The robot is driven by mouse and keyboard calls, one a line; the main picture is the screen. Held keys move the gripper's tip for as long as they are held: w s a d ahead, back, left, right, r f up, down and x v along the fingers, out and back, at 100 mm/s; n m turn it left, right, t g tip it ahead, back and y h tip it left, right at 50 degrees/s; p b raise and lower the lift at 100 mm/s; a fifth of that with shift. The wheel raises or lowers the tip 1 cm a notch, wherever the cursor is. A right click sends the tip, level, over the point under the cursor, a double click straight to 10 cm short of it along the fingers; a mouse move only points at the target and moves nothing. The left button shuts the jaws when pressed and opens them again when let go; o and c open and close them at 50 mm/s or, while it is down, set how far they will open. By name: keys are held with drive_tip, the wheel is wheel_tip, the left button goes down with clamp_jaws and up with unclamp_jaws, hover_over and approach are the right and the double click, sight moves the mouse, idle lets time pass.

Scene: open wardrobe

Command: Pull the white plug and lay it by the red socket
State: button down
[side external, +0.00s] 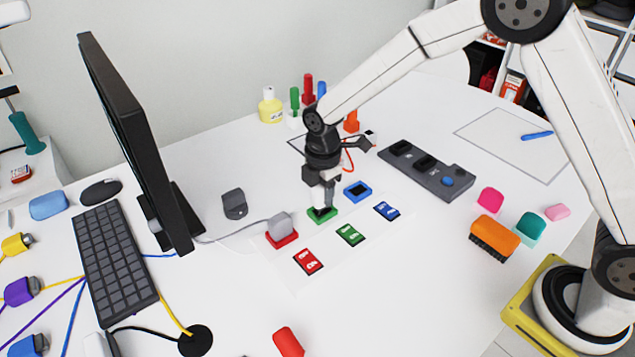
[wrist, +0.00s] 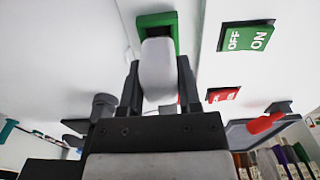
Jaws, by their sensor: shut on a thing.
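My gripper (side external: 321,207) points down at the green socket (side external: 329,218) in the middle of the table. In the wrist view my gripper (wrist: 158,78) is shut on the white plug (wrist: 158,62), with one dark finger on each side. The plug's far end is at the green socket's frame (wrist: 155,20); I cannot tell whether it is still seated. The red socket (side external: 283,239) is left of the green one in the side view, with a grey plug (side external: 280,225) and its cable on it.
A blue socket (side external: 357,190) lies just right of the green one. Red (side external: 308,262), green (side external: 350,235) and blue (side external: 387,211) switches lie in front. A mouse (side external: 234,204) and a monitor (side external: 137,140) stand left. The front table area is mostly clear.

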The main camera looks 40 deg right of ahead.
drive_tip(key=shift+r, duration=0.25)
drive_tip(key=shift+r, duration=1.8)
drive_tip(key=shift+r, duration=0.15)
drive_tip(key=shift+g, duration=0.7)
drive_tip(key=shift+r, duration=2.15)
drive_tip(key=shift+s+r, duration=0.1)
drive_tip(key=shift+s, duration=0.1)
drive_tip(key=s+a+m+g+y, duration=0.3)
drive_tip(key=s+a+g, duration=0.15)
drive_tip(key=s, duration=0.75)
drive_tip(key=s+a+m+g+y, duration=0.3)
drive_tip(key=s+g, duration=0.2)
drive_tip(key=s, duration=0.7)
drive_tip(key=shift+g+y, duration=0.6)
drive_tip(key=shift+g, duration=0.25)
drive_tip(key=shift+w+d+f, duration=0.1)
drive_tip(key=shift+w+f, duration=0.05)
drive_tip(key=shift+f, duration=1.75)
drive_tip(key=shift+w+f, duration=0.1)
drive_tip(key=shift+f, duration=1.75)
